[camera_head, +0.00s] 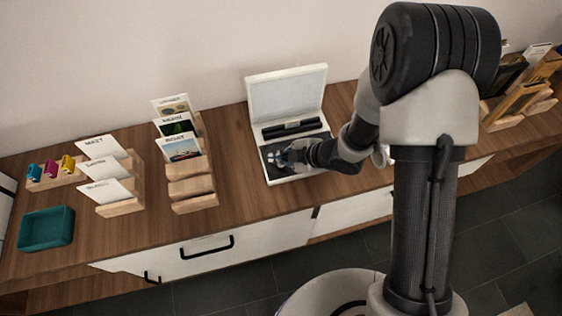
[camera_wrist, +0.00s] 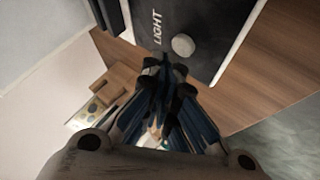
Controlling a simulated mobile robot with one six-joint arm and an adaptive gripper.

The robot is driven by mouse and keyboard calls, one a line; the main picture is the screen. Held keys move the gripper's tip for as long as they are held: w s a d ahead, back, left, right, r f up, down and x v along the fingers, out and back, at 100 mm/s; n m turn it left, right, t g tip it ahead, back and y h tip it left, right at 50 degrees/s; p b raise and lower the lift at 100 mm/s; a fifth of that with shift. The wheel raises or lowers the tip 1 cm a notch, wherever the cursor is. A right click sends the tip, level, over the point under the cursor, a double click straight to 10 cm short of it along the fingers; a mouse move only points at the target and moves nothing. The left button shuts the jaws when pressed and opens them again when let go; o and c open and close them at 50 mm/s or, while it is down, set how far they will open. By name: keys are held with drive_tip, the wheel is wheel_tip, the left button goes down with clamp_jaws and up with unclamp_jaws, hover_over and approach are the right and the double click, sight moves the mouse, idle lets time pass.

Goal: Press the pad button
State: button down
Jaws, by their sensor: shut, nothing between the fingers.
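A white case (camera_head: 325,153) with its lid (camera_head: 288,95) raised stands open on the wooden counter. Its dark lower panel (camera_wrist: 205,18) fills the top of the wrist view. On it are the printed word LIGHT and a round pale pad button (camera_wrist: 183,45). My gripper (camera_wrist: 160,65) is shut and empty. Its fingertips appear just left of and below the button in the wrist view, near the panel's edge. I cannot tell whether the fingertips touch the panel.
Dark rods (camera_head: 291,127) lie across the case behind the panel. Wooden card holders (camera_head: 190,187) with picture cards stand left of the case, and more with word cards (camera_head: 121,206) farther left. A teal tray (camera_head: 46,229) is at the far left. Bare counter (camera_head: 237,180) separates holders and case.

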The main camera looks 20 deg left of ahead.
sight(280, 166)
idle(0.5)
drive_tip(key=shift+f+b, duration=0.35)
drive_tip(key=shift+f, duration=0.1)
drive_tip(key=shift+f, duration=0.3)
idle(0.4)
drive_tip(key=shift+r, duration=0.1)
drive_tip(key=shift+r+p, duration=0.4)
drive_tip(key=shift+r, duration=0.3)
wheel_tip(280, 166, up, 6)
drive_tip(key=p, duration=0.5)
